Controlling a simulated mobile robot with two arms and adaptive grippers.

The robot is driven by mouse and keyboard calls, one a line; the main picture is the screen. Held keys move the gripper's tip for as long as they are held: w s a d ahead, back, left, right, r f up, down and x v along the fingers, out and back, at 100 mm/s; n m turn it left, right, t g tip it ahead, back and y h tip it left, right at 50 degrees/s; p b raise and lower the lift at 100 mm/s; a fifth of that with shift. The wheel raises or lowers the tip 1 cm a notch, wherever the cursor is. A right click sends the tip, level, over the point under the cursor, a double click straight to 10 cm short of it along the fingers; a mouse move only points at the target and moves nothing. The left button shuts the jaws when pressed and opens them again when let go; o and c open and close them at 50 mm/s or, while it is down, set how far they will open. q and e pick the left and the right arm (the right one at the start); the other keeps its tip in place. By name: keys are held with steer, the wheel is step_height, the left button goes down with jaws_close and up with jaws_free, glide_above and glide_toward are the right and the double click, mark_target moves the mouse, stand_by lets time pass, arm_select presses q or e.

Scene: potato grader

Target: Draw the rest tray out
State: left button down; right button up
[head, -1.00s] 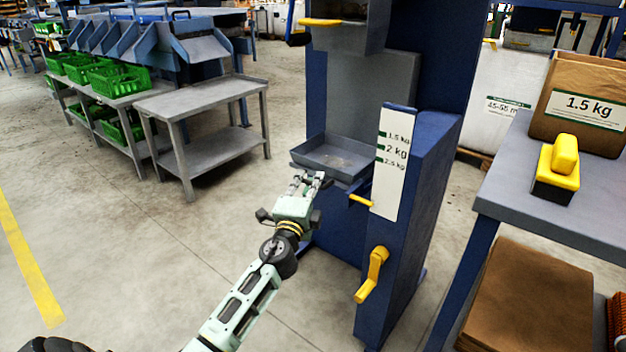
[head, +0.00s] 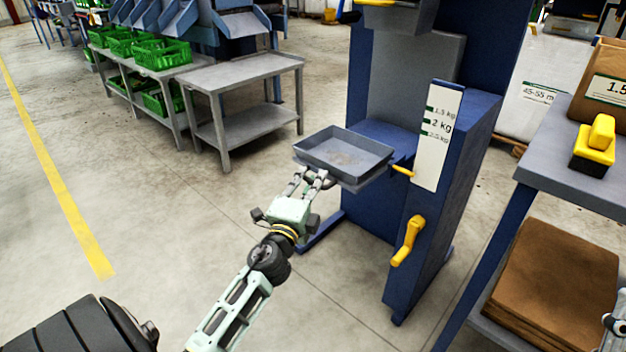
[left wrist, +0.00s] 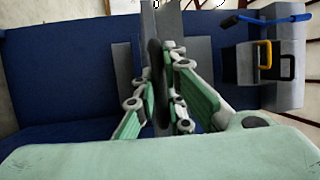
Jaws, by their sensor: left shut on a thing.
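The rest tray (head: 352,150) is a shallow grey tray standing out from the front of the blue grader column (head: 440,210) in the head view. Its far right end is still close to the column. My left gripper (head: 314,176) is shut on the tray's near edge. In the left wrist view the fingers close on either side of a grey edge (left wrist: 163,25), seen almost end-on. The fingers hide part of that edge. A small pale and dark part at the lower right corner of the head view looks like my right gripper (head: 614,326), mostly cut off.
A yellow crank (head: 408,242) and a small yellow lever (head: 402,170) sit on the column, right of the tray. A grey table (head: 245,75) stands behind left. A bench (head: 575,180) with a paper bag is at right. Floor left of my left arm is clear.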

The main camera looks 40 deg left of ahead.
arm_select(q)
steer(key=shift+s+d+f, duration=0.1)
steer(key=shift+f, duration=0.25)
steer(key=c, duration=2.2)
jaws_free()
steer(key=o, duration=0.3)
steer(key=shift+s+r, duration=0.15)
steer(key=shift+s, duration=0.05)
steer(key=shift+o, duration=0.4)
steer(key=shift+r, duration=0.1)
steer(key=v, duration=1.1)
steer(key=shift+s, duration=0.4)
steer(key=shift+d, duration=0.1)
